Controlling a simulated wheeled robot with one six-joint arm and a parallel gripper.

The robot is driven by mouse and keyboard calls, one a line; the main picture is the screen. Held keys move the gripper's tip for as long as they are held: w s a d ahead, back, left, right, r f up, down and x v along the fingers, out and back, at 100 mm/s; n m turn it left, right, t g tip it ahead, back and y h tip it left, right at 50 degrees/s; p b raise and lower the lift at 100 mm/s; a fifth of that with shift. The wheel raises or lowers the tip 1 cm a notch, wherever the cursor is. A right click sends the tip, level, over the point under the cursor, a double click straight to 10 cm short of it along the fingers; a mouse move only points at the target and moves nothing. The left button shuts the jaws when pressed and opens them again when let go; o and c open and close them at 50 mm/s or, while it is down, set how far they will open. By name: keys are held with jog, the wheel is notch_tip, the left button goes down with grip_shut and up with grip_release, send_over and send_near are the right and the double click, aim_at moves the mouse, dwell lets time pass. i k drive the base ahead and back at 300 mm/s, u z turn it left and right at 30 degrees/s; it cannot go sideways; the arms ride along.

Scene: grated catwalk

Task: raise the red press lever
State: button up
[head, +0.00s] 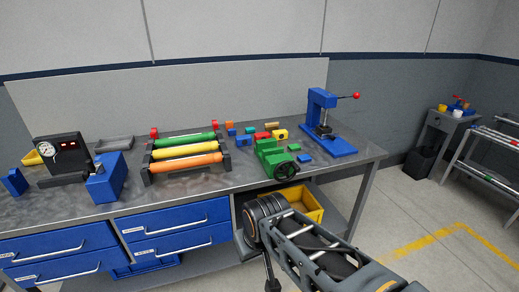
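The blue press (322,99) stands on its blue base plate at the right end of the workbench. Its thin lever sticks out to the right, about level, and ends in a red ball knob (356,96). My arm reaches in from the lower right, in front of the bench. My gripper (271,284) seems to hang down at the bottom edge, below and left of the press and well apart from the lever. It is small, dark and partly cut off, so its fingers cannot be made out.
A green vise (270,158) and several coloured blocks lie left of the press. A rack of coloured rollers (187,151) and a gauge box (62,155) stand farther left. A yellow bin (300,205) sits under the bench. Open floor lies right of the bench, before a cart (490,150).

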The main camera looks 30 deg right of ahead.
aim_at(356, 95)
jog(key=z, duration=1.8)
jog(key=i, duration=1.1)
jog(key=u, duration=0.1)
